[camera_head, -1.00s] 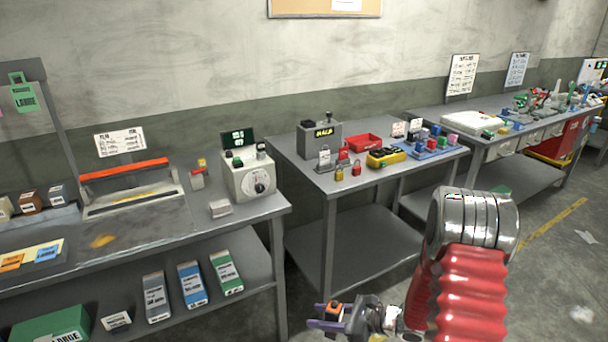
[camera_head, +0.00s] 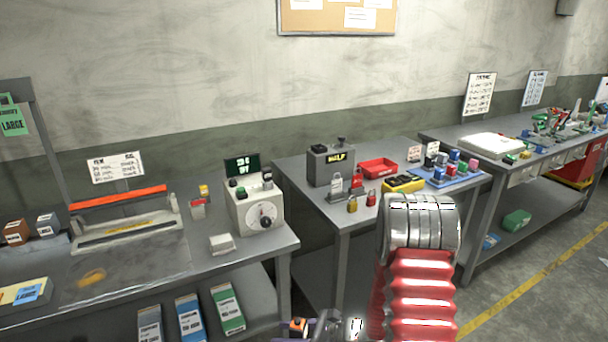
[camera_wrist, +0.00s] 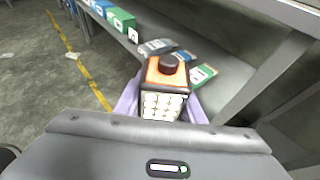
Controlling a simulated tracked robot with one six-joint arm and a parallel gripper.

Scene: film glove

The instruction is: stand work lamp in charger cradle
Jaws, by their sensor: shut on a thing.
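The work lamp (camera_wrist: 162,85) is a small orange and black block with a pale gridded light panel and a dark round knob. In the wrist view it sits between the purple fingers of my gripper (camera_wrist: 163,104), which is shut on it. In the head view the lamp (camera_head: 298,326) shows only as a bit of orange at the bottom edge, below and in front of the benches, with my gripper (camera_head: 308,329) partly cut off. I cannot single out the charger cradle for sure in either view.
The middle bench (camera_head: 345,215) holds a grey box with a lit display (camera_head: 331,166), a red tray (camera_head: 378,168), padlocks and a yellow-black item (camera_head: 404,184). A white dial box (camera_head: 254,208) stands on the left bench. Floor is open at right.

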